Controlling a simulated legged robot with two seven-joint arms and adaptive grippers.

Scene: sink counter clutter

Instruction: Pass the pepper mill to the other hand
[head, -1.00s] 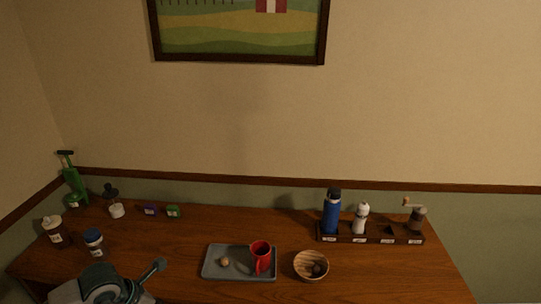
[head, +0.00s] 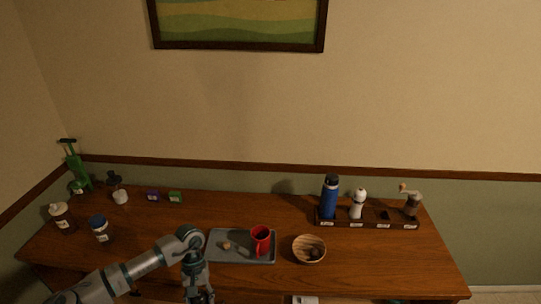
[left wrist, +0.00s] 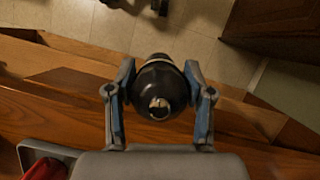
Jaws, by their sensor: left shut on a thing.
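My left gripper (head: 200,297) is at the bottom of the head view, near the table's front edge, left of centre. In the left wrist view my left gripper (left wrist: 160,95) has its two fingers closed on either side of a dark, rounded thing, which I take to be the pepper mill (left wrist: 160,88). It is seen end-on, with a black domed end and a small shiny metal knob. The rest of its body is mostly hidden behind that end. In the head view the held thing cannot be made out clearly. My right gripper is in neither view.
A grey tray (head: 222,256) with a red mug (head: 261,240) stands close to my left gripper. A wooden bowl (head: 309,249) is right of it. A dark rack (head: 343,222) holds a blue bottle, a white bottle and a hand grinder. Jars stand at the left.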

